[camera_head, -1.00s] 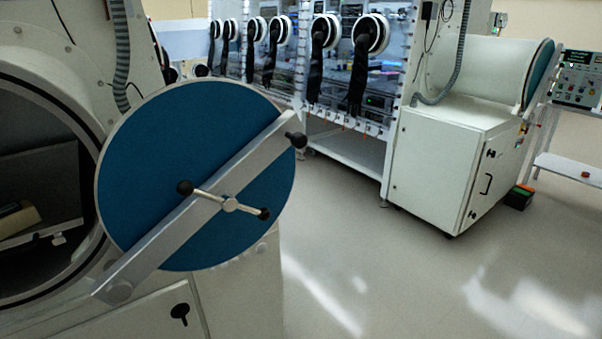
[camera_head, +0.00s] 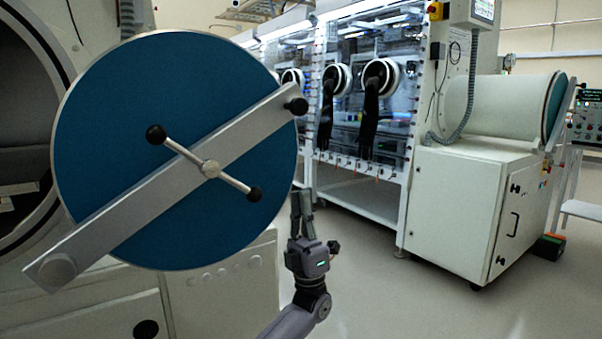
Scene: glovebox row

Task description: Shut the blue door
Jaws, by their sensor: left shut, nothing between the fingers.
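The round blue door (camera_head: 110,150) stands open at the left, in front of the dark round opening (camera_head: 15,130) of a white chamber. A grey metal bar (camera_head: 130,215) crosses it diagonally, with a T-handle (camera_head: 210,168) with black knobs at its middle. A black knob (camera_head: 298,105) sits at the bar's upper end, and the pivot end (camera_head: 57,270) is at lower left. My left gripper (camera_head: 301,195) is shut and empty, fingers pointing up, just right of the door's lower right edge. I cannot tell whether it touches the door. My right gripper is not in view.
A glovebox row with black gloves (camera_head: 372,110) stands behind. A white cabinet (camera_head: 465,205) with a second chamber (camera_head: 490,110) is at the right. The floor (camera_head: 400,300) at the lower right is clear.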

